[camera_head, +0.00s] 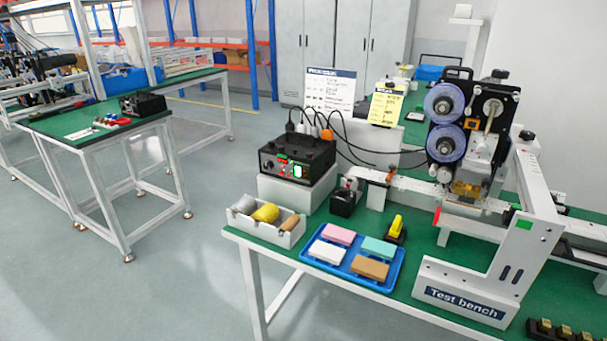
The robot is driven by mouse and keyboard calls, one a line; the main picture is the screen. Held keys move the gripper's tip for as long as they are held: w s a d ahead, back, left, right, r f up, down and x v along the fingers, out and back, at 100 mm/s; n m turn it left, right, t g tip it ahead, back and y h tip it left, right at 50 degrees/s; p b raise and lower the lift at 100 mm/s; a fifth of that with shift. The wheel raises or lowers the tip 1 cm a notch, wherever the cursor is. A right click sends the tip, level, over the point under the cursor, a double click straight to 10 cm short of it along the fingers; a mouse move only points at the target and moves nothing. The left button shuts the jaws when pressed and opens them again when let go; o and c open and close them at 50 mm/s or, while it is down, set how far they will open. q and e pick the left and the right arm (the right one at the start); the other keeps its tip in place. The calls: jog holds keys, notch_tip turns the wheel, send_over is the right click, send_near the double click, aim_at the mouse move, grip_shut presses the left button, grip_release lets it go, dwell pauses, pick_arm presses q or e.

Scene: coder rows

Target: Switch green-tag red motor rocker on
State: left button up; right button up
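A black control box (297,160) stands on a white block on the green-topped bench. Its front carries a small red lit part (283,161), a green part with a white centre (297,171) and knobs. These are too small for me to tell which is the motor rocker or how it is set. A green square tag (523,223) is on the white Test bench frame, at the right. A small red part (437,216) shows at the rail left of this frame. Neither of my grippers is in view.
A blue tray (313,260) with several coloured blocks, a white bin (291,236) of rolls and a yellow-and-black item (396,229) lie before the box. A labelling machine (468,130) stands at right. Cables run behind the box. Grey floor (180,270) is clear at left.

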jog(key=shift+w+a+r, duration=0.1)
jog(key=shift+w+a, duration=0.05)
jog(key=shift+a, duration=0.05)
